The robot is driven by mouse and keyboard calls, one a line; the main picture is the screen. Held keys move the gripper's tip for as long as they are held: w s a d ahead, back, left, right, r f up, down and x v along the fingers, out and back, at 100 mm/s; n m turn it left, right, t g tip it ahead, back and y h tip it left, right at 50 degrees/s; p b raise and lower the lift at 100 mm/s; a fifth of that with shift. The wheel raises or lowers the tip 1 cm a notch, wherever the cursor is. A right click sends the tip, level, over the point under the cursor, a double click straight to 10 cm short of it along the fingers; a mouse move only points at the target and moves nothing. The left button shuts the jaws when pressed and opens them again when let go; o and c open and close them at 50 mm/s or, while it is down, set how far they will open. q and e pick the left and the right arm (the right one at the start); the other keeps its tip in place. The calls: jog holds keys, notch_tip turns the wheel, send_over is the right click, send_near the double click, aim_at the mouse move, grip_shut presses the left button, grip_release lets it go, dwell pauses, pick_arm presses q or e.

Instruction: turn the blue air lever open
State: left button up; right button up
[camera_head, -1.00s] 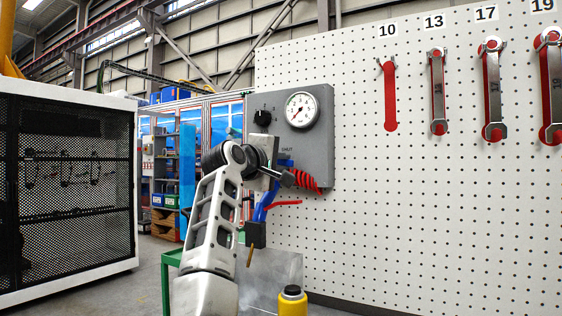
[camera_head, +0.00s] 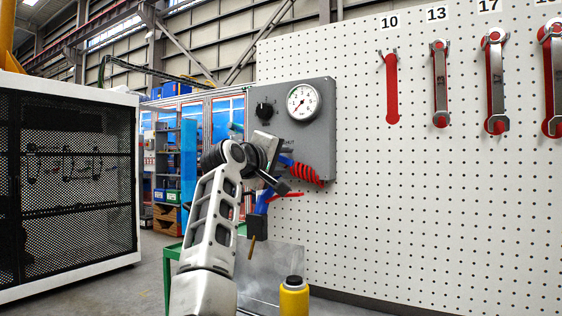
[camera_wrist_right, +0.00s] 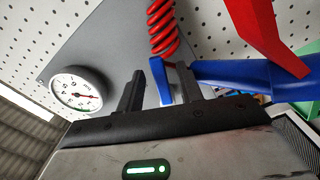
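The blue air lever (camera_head: 286,161) is on the lower part of the grey panel (camera_head: 319,120), beside partly hidden lettering. My right gripper (camera_head: 283,168) is tilted in front of it and covers much of it. In the right wrist view the blue lever (camera_wrist_right: 163,82) lies between the two black fingers of my right gripper (camera_wrist_right: 171,78). My left gripper is not in view.
A red coiled hose (camera_head: 306,174) hangs beside the lever. A blue tool (camera_head: 264,200) with a red handle (camera_head: 287,194) hangs just below my gripper. A gauge (camera_head: 303,102) and black knob (camera_head: 264,109) sit above. A yellow bottle (camera_head: 294,299) stands below; wrenches hang at right.

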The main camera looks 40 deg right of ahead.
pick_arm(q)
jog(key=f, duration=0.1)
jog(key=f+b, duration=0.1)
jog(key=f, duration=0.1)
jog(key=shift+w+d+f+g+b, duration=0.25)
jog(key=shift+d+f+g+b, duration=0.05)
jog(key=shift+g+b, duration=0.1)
pick_arm(e)
jog(key=v, duration=1.5)
jog(key=shift+a, duration=0.4)
jog(key=shift+s, duration=0.15)
